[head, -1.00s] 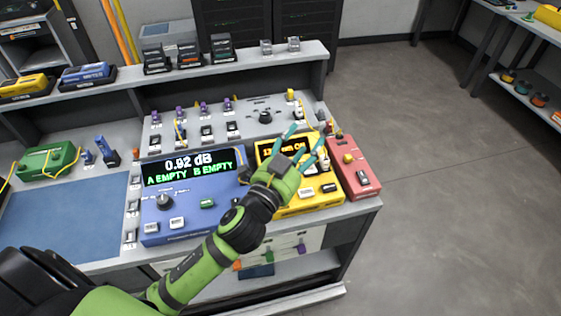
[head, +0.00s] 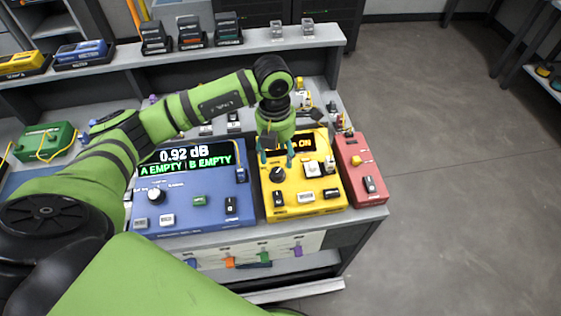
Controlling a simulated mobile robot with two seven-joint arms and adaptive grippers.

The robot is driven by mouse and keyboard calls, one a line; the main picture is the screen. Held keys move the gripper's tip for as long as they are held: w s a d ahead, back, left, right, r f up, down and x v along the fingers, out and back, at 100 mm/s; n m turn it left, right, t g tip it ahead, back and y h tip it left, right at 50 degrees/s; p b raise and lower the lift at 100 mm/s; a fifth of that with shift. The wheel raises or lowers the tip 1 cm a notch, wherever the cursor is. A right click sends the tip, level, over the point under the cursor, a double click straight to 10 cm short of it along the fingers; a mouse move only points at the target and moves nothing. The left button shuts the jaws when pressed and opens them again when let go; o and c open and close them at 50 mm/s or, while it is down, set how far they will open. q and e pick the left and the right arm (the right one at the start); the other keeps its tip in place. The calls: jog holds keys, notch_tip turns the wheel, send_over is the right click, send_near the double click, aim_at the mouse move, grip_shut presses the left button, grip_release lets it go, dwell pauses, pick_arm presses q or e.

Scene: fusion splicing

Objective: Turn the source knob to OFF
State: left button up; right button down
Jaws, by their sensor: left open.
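The yellow source box (head: 325,190) stands on the bench, with a dark display (head: 303,142) whose visible letters end in "ON"; the gripper hides part of the display. A black knob (head: 277,175) sits on the box's upper left. My left gripper (head: 277,158) points down just above and behind this knob, its teal fingers apart with nothing between them. I cannot tell whether a fingertip touches the knob. My right gripper is not in view.
A blue meter (head: 185,215) to the left reads 0.92 dB, A EMPTY, B EMPTY. A red box (head: 360,165) stands close on the right. A raised shelf (head: 200,62) with small devices runs behind. The floor at right is clear.

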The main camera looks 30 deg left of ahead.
aim_at(277, 171)
pick_arm(q)
jog(key=shift+a+f, duration=0.25)
jog(key=shift+f, duration=0.05)
jog(key=shift+s+d+f+p, duration=0.1)
jog(key=shift+f+p, duration=0.45)
jog(key=shift+f, duration=1)
jog(key=shift+s+d+f+p, duration=0.1)
jog(key=shift+f+p, duration=0.4)
jog(key=shift+f, duration=1.05)
jog(key=c, duration=1.1)
